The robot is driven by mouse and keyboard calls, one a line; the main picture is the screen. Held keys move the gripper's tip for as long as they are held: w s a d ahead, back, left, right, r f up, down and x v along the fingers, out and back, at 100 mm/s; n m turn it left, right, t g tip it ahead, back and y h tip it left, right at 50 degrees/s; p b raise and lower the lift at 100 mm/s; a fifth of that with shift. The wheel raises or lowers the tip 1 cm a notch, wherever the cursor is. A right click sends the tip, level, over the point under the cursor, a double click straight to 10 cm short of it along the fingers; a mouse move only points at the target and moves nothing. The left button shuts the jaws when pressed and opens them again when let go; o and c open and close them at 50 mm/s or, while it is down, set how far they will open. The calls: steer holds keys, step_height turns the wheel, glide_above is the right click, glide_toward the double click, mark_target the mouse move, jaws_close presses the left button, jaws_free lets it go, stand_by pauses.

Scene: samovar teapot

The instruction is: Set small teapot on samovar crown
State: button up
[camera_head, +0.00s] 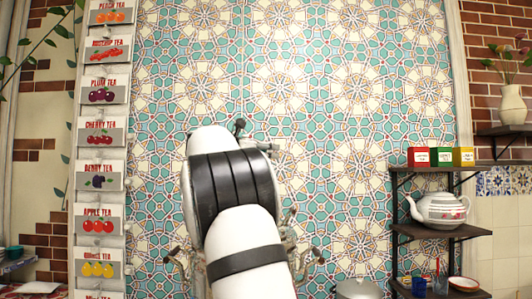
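A white teapot (437,210) with red decoration stands upright on the middle shelf at the right, its spout pointing left. A metal samovar (290,240) stands in the middle, mostly hidden behind my white arm with black bands. Its side handles (178,262) show on both sides of the arm. A small dark knob and pale metal edge show beside the top of the arm; I cannot tell whether they belong to the samovar. The samovar's crown cannot be made out. My gripper is not visible; the arm hides what lies beyond it.
The dark shelf unit (440,231) holds several coloured tea boxes (440,157) above the teapot, and cups and a plate below. A lidded metal pot (358,288) stands at the bottom, right of the samovar. Tea signs (99,181) hang at left.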

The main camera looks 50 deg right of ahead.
steer(key=shift+w+f, duration=0.1)
steer(key=a, duration=1.2)
steer(key=shift+w, duration=0.2)
steer(key=s+a+f+m+t+y+b, duration=0.1)
steer(key=s+a+f+m+t+y, duration=0.2)
steer(key=f, duration=0.5)
steer(key=s+a+f+m+t+y+b, duration=0.1)
steer(key=s+a+f+m+y, duration=0.1)
steer(key=s+a+f+y, duration=0.45)
steer(key=s+a+f+m+t+y, duration=0.1)
steer(key=s+a+f+m+y, duration=0.3)
steer(key=a+f, duration=0.7)
steer(key=s+a+f+m+t+y+b, duration=0.1)
steer(key=s+a+f+m+y, duration=0.3)
steer(key=s+a+f+m, duration=0.3)
steer(key=s+a+f, duration=0.1)
steer(key=a+f, duration=0.4)
steer(key=a, duration=0.1)
steer(key=shift+s+a, duration=0.35)
steer(key=shift+y, duration=0.25)
